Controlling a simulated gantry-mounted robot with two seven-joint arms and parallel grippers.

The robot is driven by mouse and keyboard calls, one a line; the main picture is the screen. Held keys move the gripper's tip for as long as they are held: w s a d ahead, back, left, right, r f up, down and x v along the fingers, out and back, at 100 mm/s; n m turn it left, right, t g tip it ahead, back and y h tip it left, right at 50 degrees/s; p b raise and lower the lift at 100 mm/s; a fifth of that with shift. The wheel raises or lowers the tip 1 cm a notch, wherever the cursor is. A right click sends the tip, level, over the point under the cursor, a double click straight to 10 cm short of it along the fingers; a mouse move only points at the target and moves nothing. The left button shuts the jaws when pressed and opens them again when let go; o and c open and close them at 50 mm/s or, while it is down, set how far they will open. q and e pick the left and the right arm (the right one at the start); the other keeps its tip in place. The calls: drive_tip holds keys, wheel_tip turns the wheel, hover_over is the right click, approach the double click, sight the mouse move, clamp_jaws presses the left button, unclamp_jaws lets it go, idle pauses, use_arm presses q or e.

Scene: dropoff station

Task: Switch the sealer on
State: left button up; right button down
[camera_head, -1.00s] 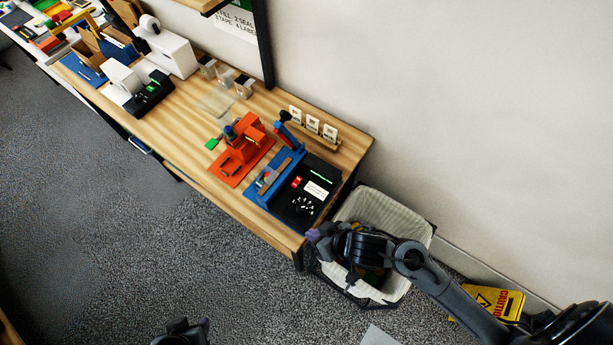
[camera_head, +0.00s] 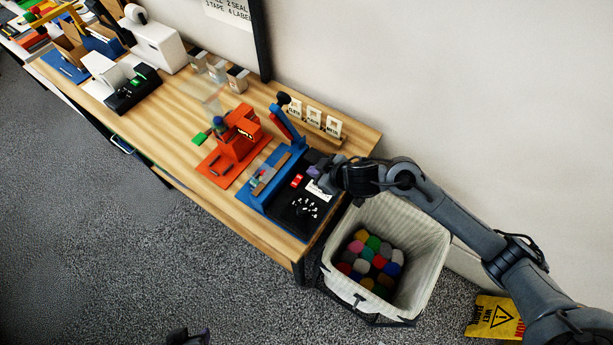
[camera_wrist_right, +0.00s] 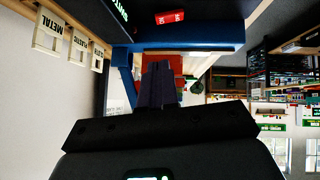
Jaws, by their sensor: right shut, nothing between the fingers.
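The sealer, with a blue base (camera_head: 252,196), a black box (camera_head: 291,208) and a raised blue lever arm (camera_head: 283,124), stands at the table's near right end. A small red switch (camera_head: 297,180) is on the box; it also shows in the right wrist view (camera_wrist_right: 170,17). My right gripper (camera_head: 317,172) is shut and empty, over the back right of the box, just right of the switch. Its fingers also show in the wrist view (camera_wrist_right: 159,85). I cannot tell whether it touches the box. A dark part at the bottom edge seems to be my left gripper (camera_head: 188,337).
An orange-red machine (camera_head: 232,148) stands just left of the sealer. Small labelled cards (camera_head: 314,117) stand behind it. A lined bin (camera_head: 425,250) with colourful pieces is on the floor at the right, beside a yellow caution sign (camera_head: 492,317).

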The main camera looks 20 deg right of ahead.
sight(299, 174)
drive_tip(key=b+x, duration=0.1)
drive_tip(key=x, duration=0.4)
drive_tip(key=shift+w+f, duration=0.1)
drive_tip(key=f, duration=0.3)
drive_tip(key=shift+w+d, duration=0.1)
drive_tip(key=shift+w, duration=0.2)
drive_tip(key=shift+d+f+b, duration=0.1)
drive_tip(key=shift+f+b, duration=0.2)
drive_tip(key=shift+f, duration=0.3)
